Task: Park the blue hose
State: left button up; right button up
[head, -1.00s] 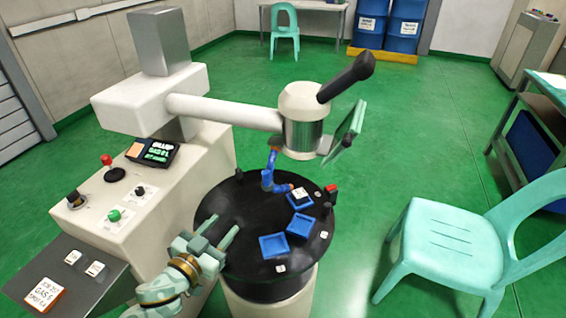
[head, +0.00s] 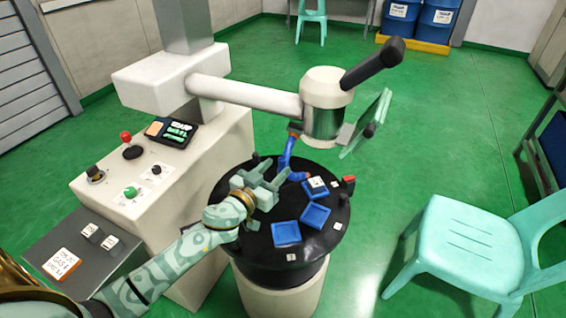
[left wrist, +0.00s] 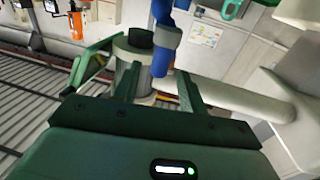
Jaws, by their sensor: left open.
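The blue hose (head: 287,156) hangs from under the machine head (head: 326,105) and bends down to the right over the black round table (head: 335,238). My left gripper (head: 271,173) is open beside the hose, its fingers pointing towards it. In the left wrist view the blue hose (left wrist: 162,62) with a grey collar (left wrist: 168,38) comes down between the two fingertips (left wrist: 158,78). I cannot tell whether it touches either finger. The right gripper is not in view.
Blue square trays (head: 286,233) lie on the table, one at the back (head: 316,194) with a white-labelled piece. Small posts (head: 343,200) and a red piece (head: 348,181) stand near the rim. A control console (head: 150,185) is left, a green chair (head: 465,240) right.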

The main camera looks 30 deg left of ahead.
aim_at(280, 165)
pick_arm(q)
jog(key=w, duration=0.4)
jog(key=shift+w+d, duration=0.1)
jog(key=shift+d, duration=0.1)
